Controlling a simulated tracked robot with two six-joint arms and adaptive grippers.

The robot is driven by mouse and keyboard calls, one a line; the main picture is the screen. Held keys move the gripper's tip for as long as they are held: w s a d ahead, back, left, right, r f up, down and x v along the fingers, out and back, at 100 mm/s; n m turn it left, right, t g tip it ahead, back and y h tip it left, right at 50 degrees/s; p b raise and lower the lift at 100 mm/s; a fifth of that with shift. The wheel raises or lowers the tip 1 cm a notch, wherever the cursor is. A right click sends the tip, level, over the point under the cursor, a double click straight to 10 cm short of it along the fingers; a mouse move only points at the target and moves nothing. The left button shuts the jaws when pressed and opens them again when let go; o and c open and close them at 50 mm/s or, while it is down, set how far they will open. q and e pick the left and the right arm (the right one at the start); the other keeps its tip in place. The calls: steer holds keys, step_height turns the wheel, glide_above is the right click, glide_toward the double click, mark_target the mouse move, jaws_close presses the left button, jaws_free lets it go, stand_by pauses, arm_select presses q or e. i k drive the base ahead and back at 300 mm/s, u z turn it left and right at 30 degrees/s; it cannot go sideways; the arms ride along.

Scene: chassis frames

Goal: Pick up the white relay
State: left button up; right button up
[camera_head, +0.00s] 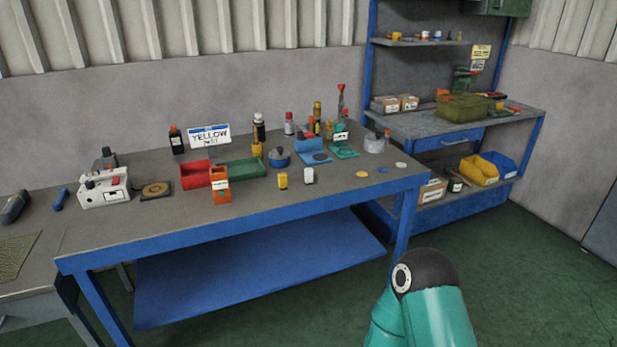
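The white relay appears to be the small white block (308,175) near the front edge of the blue-framed workbench (330,197). It stands just right of a similar small yellow block (283,181). Its top looks darker or greyish, but it is too small to make out more. Nothing touches it. A teal link of my own arm with a black joint shows at the bottom right, on the floor side of the bench. Neither of my grippers shows in this view.
Left of the blocks stand an orange container (220,186), a red bin (195,175) and a green tray (242,169). Behind are a blue pot (279,157) and several bottles. Small discs (362,174) lie to the right. The bench front around the white block is clear.

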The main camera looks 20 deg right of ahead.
mark_target(308, 172)
steer(key=k, duration=1.3)
steer(key=z, duration=0.4)
steer(key=i, duration=0.85)
steer(key=z, duration=0.75)
steer(key=i, duration=1.55)
steer(key=u, duration=0.8)
steer(key=i, duration=0.85)
steer(key=u, duration=0.65)
steer(key=k, duration=0.75)
steer(key=u, duration=0.2)
